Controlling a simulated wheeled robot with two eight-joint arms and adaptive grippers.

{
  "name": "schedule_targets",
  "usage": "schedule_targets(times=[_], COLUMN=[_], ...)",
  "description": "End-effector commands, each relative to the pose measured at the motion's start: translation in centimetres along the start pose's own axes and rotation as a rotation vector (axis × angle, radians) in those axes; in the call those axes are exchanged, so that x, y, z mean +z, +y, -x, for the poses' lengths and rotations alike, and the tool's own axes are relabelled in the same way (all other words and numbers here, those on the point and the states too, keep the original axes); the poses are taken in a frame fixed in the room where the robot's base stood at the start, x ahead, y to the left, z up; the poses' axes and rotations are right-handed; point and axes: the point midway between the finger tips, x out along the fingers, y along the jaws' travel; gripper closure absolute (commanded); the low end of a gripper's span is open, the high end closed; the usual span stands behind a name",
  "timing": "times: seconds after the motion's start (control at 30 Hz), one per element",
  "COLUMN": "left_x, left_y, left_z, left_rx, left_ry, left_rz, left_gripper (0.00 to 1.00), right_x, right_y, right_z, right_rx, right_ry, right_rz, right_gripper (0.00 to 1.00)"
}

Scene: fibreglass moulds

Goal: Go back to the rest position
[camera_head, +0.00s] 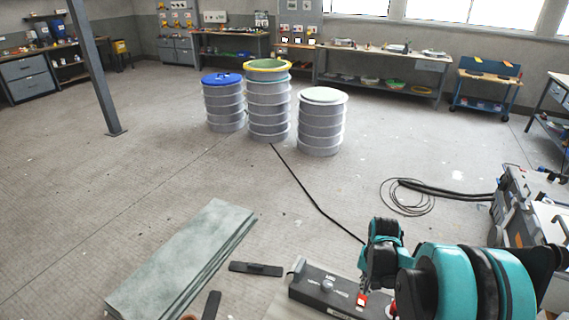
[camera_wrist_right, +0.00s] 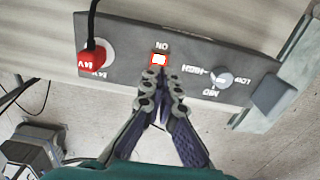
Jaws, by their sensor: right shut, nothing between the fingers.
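My right gripper (camera_head: 364,292) comes in from the lower right in the head view, over the dark control box (camera_head: 322,288) on the floor. In the right wrist view my right gripper (camera_wrist_right: 158,72) is shut and empty, its fingertips together just below a lit orange-red switch (camera_wrist_right: 160,59) marked "ON". I cannot tell whether they touch the switch. The control box (camera_wrist_right: 130,35) also carries a red plug (camera_wrist_right: 91,55) with a black cable at left and a round grey knob (camera_wrist_right: 223,79) at right. My left gripper is not in view.
A stack of grey-green boards (camera_head: 185,255) lies left of the box. Barrels with blue (camera_head: 223,100), green-yellow (camera_head: 268,100) and white (camera_head: 322,120) tops stand mid-floor. A hose coil (camera_head: 408,198) lies at right, and a grey machine (camera_head: 520,205) stands nearby. Much floor is free.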

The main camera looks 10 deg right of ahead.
Motion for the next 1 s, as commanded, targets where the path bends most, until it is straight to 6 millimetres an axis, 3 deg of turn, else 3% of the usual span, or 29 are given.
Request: schedule_targets(times=[0.13, 0.27, 0.4, 0.6, 0.8, 1.0], left_x=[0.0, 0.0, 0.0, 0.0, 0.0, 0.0], left_y=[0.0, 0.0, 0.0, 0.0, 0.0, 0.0], left_z=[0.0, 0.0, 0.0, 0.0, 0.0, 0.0], left_rx=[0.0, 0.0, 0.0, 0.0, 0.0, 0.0], left_ry=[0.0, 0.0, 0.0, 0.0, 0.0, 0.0], left_rz=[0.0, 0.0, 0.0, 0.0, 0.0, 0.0], left_gripper=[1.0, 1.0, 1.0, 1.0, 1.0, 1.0], right_x=[0.8, 2.8, 6.3, 11.6, 16.2, 18.3], right_y=[-0.8, -2.8, -5.1, -7.4, -8.6, -9.1], right_z=[1.3, 4.4, 8.1, 11.7, 13.3, 13.7], right_rx=[-0.007, -0.029, -0.065, -0.124, -0.181, -0.213], right_ry=[0.026, 0.101, 0.211, 0.372, 0.512, 0.585], right_rz=[0.033, 0.123, 0.255, 0.439, 0.593, 0.668], right_gripper=[1.0, 1.0, 1.0, 1.0, 1.0, 1.0])
